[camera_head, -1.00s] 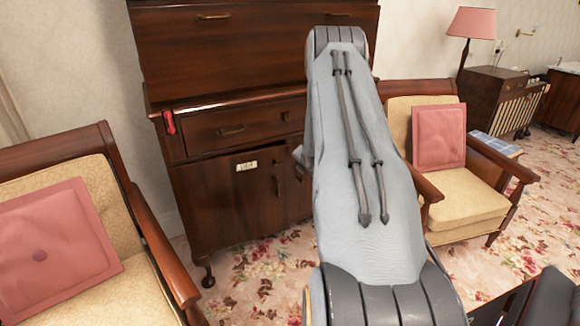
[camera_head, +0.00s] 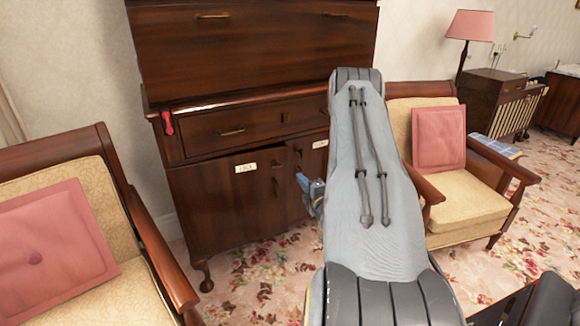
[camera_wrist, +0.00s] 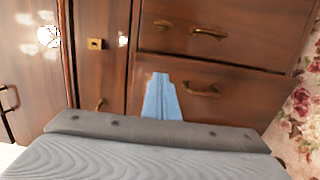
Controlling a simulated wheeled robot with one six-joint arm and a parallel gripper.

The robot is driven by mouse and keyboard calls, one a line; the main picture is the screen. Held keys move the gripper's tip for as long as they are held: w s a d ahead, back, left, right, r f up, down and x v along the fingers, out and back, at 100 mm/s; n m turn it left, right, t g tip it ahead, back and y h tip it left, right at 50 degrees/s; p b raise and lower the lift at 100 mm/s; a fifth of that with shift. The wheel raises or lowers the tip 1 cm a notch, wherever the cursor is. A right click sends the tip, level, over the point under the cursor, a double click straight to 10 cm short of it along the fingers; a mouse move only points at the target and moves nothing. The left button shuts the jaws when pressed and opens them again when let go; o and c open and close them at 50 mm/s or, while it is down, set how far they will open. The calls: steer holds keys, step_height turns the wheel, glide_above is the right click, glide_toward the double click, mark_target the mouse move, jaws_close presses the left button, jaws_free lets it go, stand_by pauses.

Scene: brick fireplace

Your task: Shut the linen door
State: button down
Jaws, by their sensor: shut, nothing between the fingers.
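The left lower door (camera_head: 215,205) carries a small pale label (camera_head: 245,168). A dark gap along its top edge suggests it is slightly ajar. I cannot read either label, so I cannot tell which door is the linen one. The blue fingers (camera_wrist: 162,97) also show in the wrist view before wooden fronts with brass handles.
A yellow armchair with a pink cushion (camera_head: 55,245) stands close at left. Another armchair (camera_head: 455,190) is at right, partly behind my arm. A red item (camera_head: 168,123) hangs at the cabinet's left side. Flowered carpet (camera_head: 250,265) lies open in front of the cabinet.

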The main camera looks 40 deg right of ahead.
mark_target(287, 161)
steer(key=p+x, duration=0.1)
steer(key=x, duration=1)
steer(key=shift+w, duration=0.35)
steer(key=shift+w, duration=0.1)
